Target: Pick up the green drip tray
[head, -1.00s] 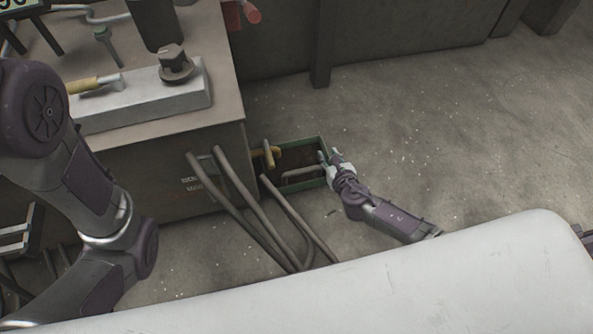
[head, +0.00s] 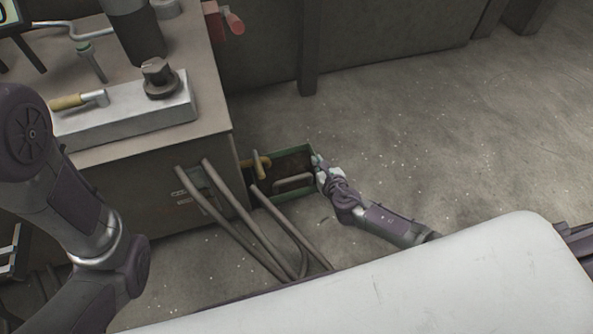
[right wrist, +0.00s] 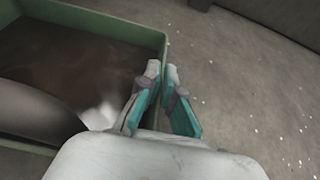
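The green drip tray (head: 284,151) is on the floor against the right side of the workbench, with a dark brown inside. My right gripper (head: 318,170) is at its right wall. In the right wrist view, the tray (right wrist: 112,22) fills the upper left, and the two teal-backed fingers (right wrist: 161,72) are close together with the tray's right wall running down between them. They look shut on that wall; the contact itself is partly hidden. My left arm shows at the left, but its gripper is out of the picture.
A yellow-handled thing (head: 261,165) and a grey bar (head: 293,182) show at the tray. Bent grey tubes (head: 235,215) stand in front of the workbench (head: 170,135). A red-handled part (head: 235,22) juts from the bench. The floor to the right is clear.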

